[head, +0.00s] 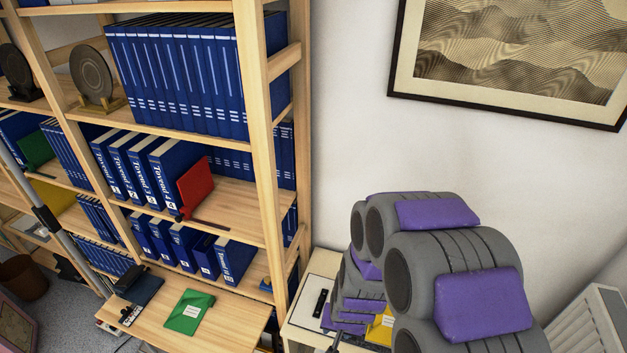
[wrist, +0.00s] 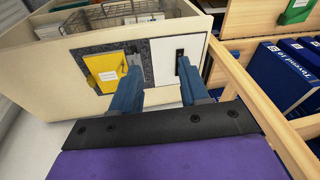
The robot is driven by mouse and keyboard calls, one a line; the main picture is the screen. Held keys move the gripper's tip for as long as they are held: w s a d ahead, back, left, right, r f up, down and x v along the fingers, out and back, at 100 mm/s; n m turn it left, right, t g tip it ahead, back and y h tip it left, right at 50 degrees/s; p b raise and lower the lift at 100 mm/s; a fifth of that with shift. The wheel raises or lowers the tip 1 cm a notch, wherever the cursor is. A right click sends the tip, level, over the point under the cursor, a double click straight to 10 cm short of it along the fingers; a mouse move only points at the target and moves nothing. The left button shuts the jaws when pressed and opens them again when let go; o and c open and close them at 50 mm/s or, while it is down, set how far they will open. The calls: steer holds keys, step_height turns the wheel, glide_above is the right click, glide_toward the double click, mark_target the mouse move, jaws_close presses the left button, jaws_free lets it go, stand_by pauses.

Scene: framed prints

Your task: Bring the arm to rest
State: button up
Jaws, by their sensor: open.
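My arm (head: 440,260), grey with purple pads, is folded up at the lower right of the head view, in front of the white wall. My gripper (wrist: 158,66) shows in the wrist view as two blue fingers on a dark bar, spread apart with nothing between them. Beyond the fingertips is a pale surface with a yellow folder (wrist: 106,70) and a small black item. I cannot tell the distance to it. The fingers are hidden in the head view.
A wooden shelf (head: 265,130) with rows of blue binders (head: 185,75) and a red book (head: 196,187) fills the left. A green folder (head: 190,311) lies on its low board. A framed print (head: 510,60) hangs at upper right. A white radiator (head: 590,325) is at lower right.

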steer(key=s+d+r+g+b, duration=0.1)
steer(key=s+d+r+b, duration=0.1)
steer(key=s, duration=0.6)
steer(key=s+d+r+n+g+b, duration=0.1)
steer(key=s+d+r+b, duration=0.2)
steer(key=s+b, duration=0.4)
steer(key=s+d+r+n+g+h+b, duration=0.1)
steer(key=s+d+r+g+b, duration=0.1)
steer(key=s, duration=0.6)
step_height(320, 180, up, 3)
steer(key=shift+s+d+b, duration=0.4)
steer(key=shift+d+b, duration=0.15)
steer(key=shift+b, duration=0.65)
